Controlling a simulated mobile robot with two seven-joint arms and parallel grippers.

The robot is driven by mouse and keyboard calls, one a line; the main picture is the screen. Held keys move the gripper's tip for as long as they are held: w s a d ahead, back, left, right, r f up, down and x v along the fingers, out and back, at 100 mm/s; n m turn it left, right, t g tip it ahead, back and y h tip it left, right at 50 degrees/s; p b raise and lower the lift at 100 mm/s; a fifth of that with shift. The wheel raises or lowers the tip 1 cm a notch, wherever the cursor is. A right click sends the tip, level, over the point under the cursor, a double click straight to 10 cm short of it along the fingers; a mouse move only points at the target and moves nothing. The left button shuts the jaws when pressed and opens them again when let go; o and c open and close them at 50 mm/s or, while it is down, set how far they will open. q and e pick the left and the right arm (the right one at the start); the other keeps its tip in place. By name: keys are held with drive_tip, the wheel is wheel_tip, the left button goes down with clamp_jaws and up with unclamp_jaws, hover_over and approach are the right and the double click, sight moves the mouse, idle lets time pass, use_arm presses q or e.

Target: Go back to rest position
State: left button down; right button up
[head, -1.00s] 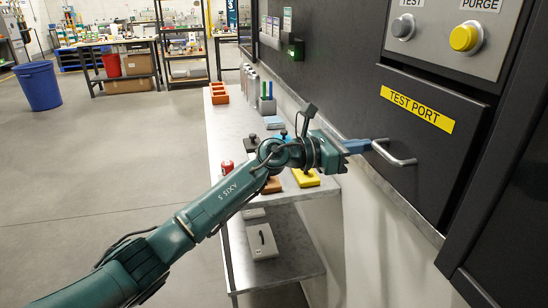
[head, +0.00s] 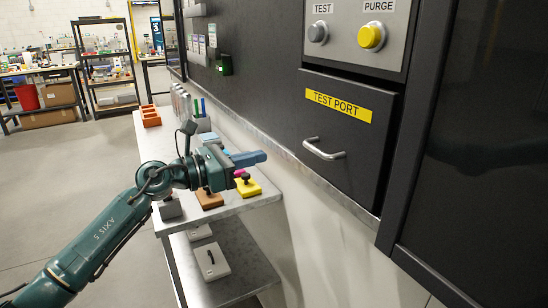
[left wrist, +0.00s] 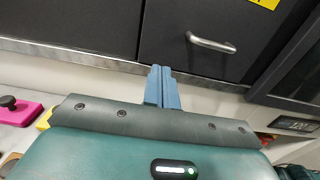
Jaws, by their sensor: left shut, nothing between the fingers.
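My left gripper (head: 248,158) reaches in from the left in the head view, above the right edge of the metal side table. Its blue fingers are closed together with nothing between them, and they also show in the left wrist view (left wrist: 162,88). The test port drawer (head: 345,125) is flush with the dark machine front. Its silver handle (head: 324,150) is to the right of my fingertips, apart from them; the handle also shows in the left wrist view (left wrist: 211,43). My right gripper is in neither view.
The metal side table (head: 153,148) holds an orange bin (head: 150,117), a yellow block (head: 250,187) and a brown block (head: 208,199). A grey block (head: 211,262) lies on its lower shelf. A grey test button (head: 317,33) and yellow purge button (head: 371,37) sit above the drawer. Open floor lies left.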

use_arm(q)
drive_tip(key=s+a+f+m+y+p, duration=0.2)
drive_tip(key=s+a+f+m+y, duration=0.1)
drive_tip(key=s+f+m, duration=0.6)
drive_tip(key=s+a+f+m+t+y+p, duration=0.1)
drive_tip(key=s+a+f+m+y+p, duration=0.1)
drive_tip(key=s+f+m+y, duration=0.3)
drive_tip(key=s+a+f+m+y+p, duration=0.3)
drive_tip(key=s+f+m+y, duration=0.1)
drive_tip(key=s+f+m, duration=0.9)
drive_tip(key=s+f, duration=0.3)
drive_tip(key=s, duration=0.1)
drive_tip(key=shift+a+f+t, duration=0.3)
drive_tip(key=shift+f, duration=0.05)
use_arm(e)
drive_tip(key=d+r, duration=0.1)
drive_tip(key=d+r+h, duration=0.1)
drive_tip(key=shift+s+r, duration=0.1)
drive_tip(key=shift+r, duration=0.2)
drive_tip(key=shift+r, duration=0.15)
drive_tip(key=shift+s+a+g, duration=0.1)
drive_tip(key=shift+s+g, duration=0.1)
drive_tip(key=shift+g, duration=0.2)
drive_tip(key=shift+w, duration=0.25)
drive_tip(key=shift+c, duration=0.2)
